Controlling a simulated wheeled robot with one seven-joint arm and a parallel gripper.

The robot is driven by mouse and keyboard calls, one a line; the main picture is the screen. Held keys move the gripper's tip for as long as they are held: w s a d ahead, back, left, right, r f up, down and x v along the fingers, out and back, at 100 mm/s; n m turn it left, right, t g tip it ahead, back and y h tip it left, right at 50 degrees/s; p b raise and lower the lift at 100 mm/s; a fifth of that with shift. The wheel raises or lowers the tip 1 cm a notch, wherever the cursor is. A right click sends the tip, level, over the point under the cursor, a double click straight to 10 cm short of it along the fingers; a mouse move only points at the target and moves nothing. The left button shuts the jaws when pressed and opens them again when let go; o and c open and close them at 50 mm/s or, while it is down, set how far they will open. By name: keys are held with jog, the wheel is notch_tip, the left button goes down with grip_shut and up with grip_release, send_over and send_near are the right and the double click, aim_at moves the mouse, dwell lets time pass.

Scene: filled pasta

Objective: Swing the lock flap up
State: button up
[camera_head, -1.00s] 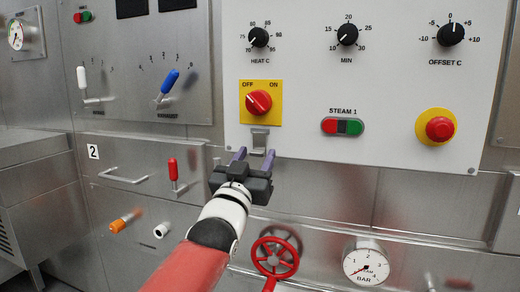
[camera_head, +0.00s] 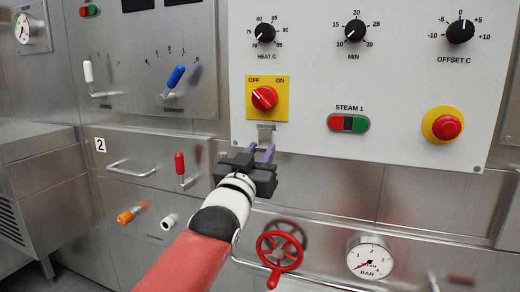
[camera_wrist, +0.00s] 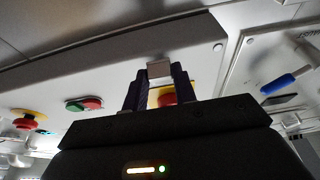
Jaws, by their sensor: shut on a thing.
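The lock flap (camera_head: 265,132) is a small grey metal tab just below the red rotary switch (camera_head: 264,97) on its yellow plate. The switch is marked OFF and ON. The flap hangs down against the white panel, and its lower end is between my fingers. My gripper (camera_head: 260,152) reaches it from below, with its purple fingers closed on it. In the wrist view the flap (camera_wrist: 159,69) shows as a pale square between the two dark fingertips, with the red switch behind it.
The white panel (camera_head: 400,115) also bears knobs, a red and green STEAM 1 button pair (camera_head: 348,123) and a red stop button (camera_head: 447,127). Below are a red handwheel (camera_head: 279,251) and a pressure gauge (camera_head: 370,258). A red lever (camera_head: 180,167) stands left of my gripper.

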aim_at(265, 141)
jog(key=g, duration=0.1)
jog(key=r+g+p, duration=0.1)
jog(key=s+r+g+y+p, duration=0.1)
jog(key=shift+a, duration=0.25)
jog(key=r+g+y, duration=0.1)
jog(key=g, duration=0.1)
jog(key=s+r+g+p, duration=0.1)
jog(key=g, duration=0.1)
jog(key=shift+a+y, duration=0.1)
jog(key=shift+y, duration=0.3)
jog(key=shift+w+r+g+y, duration=0.1)
jog(key=shift+r+g+y, duration=0.45)
jog(key=shift+g, duration=0.75)
jog(key=shift+w+r+g+y, duration=0.1)
jog(key=shift+r+g+y, duration=0.35)
jog(key=shift+g, duration=0.85)
jog(key=shift+w+r+g+y, duration=0.1)
jog(key=shift+r+g+y, duration=0.2)
jog(key=shift+r+g, duration=0.75)
jog(key=shift+f+g, duration=0.2)
jog(key=shift+g, duration=0.25)
jog(key=o, duration=1)
